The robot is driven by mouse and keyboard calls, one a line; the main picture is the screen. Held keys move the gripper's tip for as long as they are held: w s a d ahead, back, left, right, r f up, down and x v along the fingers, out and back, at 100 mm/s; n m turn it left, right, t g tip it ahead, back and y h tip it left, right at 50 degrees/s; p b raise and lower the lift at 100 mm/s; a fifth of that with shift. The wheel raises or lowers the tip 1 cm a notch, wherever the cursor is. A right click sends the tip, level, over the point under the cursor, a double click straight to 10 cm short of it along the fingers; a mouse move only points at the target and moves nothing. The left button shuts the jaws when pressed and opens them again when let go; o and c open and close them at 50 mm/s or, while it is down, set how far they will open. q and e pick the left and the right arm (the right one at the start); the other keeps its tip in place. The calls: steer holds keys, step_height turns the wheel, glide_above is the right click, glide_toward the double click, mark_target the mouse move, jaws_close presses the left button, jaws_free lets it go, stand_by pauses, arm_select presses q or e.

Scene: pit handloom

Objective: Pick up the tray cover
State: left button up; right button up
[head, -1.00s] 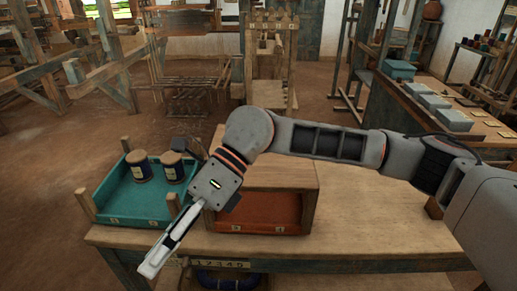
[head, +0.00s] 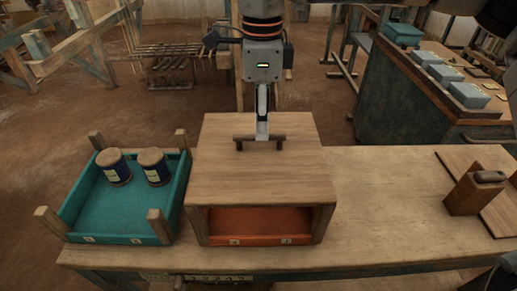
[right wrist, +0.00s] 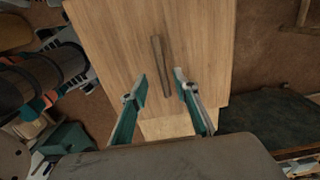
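The tray cover (head: 225,165) is a light wooden box-like lid with a dark bar handle (head: 243,141) on top. It stands over the orange tray (head: 258,222), whose front shows below it. My right gripper (head: 262,135) points down at the handle, its fingers overlapping the bar's middle in the head view. In the right wrist view, the open fingers (right wrist: 160,74) lie either side of the handle (right wrist: 157,50), with gaps on both sides. The cover (right wrist: 205,40) fills the middle there. I cannot tell how far above the cover the fingertips are. My left gripper is not in view.
A teal tray (head: 120,205) with two dark blue spools (head: 114,168) and wooden corner posts stands close left of the cover. A wooden block (head: 472,192) on a board is at the table's right. The tabletop (head: 385,200) between is clear.

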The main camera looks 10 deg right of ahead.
mark_target(259, 146)
steer(key=f, duration=0.5)
steer(key=shift+w+a+f, duration=0.1)
steer(key=shift+w+f, duration=0.1)
steer(key=shift+w, duration=0.1)
steer(key=shift+r, duration=0.1)
jaws_close()
